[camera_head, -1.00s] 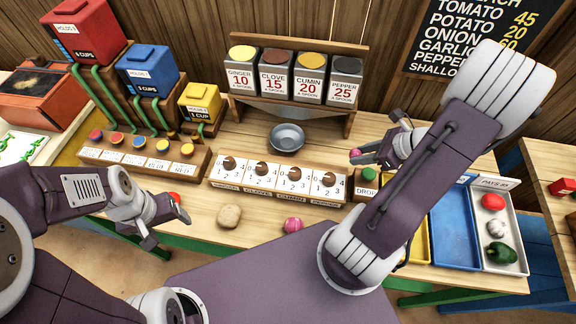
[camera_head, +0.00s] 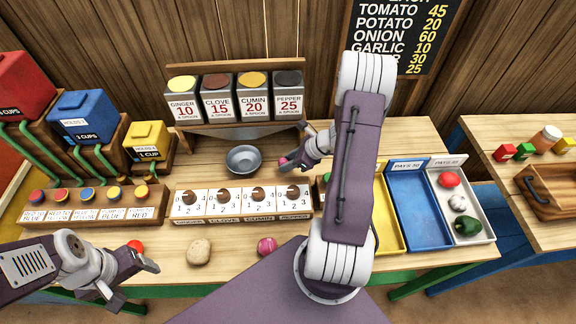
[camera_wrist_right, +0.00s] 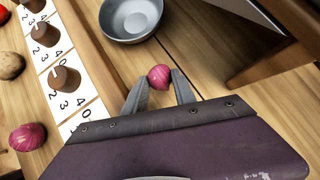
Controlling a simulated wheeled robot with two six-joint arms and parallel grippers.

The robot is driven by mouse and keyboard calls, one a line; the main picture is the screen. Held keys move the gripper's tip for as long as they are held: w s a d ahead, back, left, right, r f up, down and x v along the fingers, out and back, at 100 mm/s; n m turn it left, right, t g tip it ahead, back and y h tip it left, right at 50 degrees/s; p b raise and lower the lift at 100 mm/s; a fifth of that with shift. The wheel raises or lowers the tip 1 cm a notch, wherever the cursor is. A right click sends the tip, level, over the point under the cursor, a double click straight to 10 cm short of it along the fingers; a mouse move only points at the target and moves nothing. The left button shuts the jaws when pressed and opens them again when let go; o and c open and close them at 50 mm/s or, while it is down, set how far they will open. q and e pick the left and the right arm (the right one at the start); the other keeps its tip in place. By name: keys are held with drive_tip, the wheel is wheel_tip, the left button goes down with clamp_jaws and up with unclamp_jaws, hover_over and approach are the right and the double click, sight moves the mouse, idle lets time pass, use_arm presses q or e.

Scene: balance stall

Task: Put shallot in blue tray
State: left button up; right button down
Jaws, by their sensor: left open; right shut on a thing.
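The shallot (camera_head: 283,161) is small and purple-pink. My right gripper (camera_head: 290,162) is shut on it, just right of the metal bowl. In the right wrist view the shallot (camera_wrist_right: 159,77) sits between the two fingertips (camera_wrist_right: 160,86). The blue tray (camera_head: 408,205) is empty and lies to the right of my right arm, between the yellow and white trays. My left gripper (camera_head: 139,286) is open and empty at the table's front left, near a red tomato (camera_head: 135,246).
A larger pink onion (camera_head: 267,246) and a potato (camera_head: 199,251) lie at the front edge. The metal bowl (camera_head: 244,159) stands behind the dial row (camera_head: 240,203). The white tray (camera_head: 483,235) holds tomato, garlic and green pepper. My right arm partly hides the yellow tray (camera_head: 388,236).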

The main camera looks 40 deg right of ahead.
drive_tip(key=shift+f, duration=0.9)
drive_tip(key=shift+w+d+f, duration=0.1)
drive_tip(key=shift+f, duration=0.1)
drive_tip(key=shift+f+b, duration=0.15)
drive_tip(key=shift+b, duration=0.15)
drive_tip(key=c, duration=1.1)
unclamp_jaws()
drive_tip(key=shift+o, duration=0.4)
